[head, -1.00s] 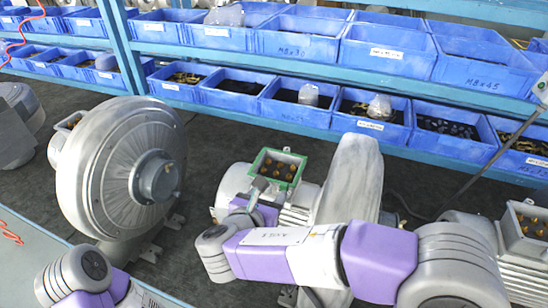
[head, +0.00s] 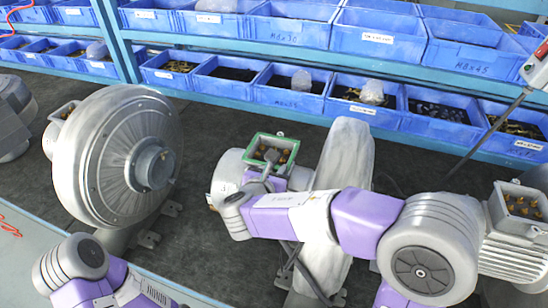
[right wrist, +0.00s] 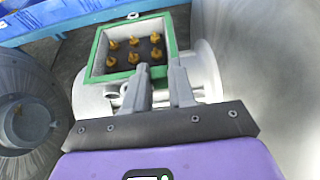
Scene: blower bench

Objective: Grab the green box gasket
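The green box gasket (head: 288,139) is a thin green rim around the top of a grey terminal box on the middle blower's motor. In the right wrist view the green gasket (right wrist: 121,76) frames several brass terminals inside the box. My right gripper (head: 270,158) is at the near side of the box in the head view. Whether a finger touches the gasket I cannot tell. My left gripper is outside the head view; only part of that arm shows.
A large grey blower (head: 112,160) stands at left. Another motor with an open terminal box (head: 520,203) is at right. The middle blower's pale housing (head: 345,150) rises beside the gasket. Shelves of blue bins (head: 290,98) run behind.

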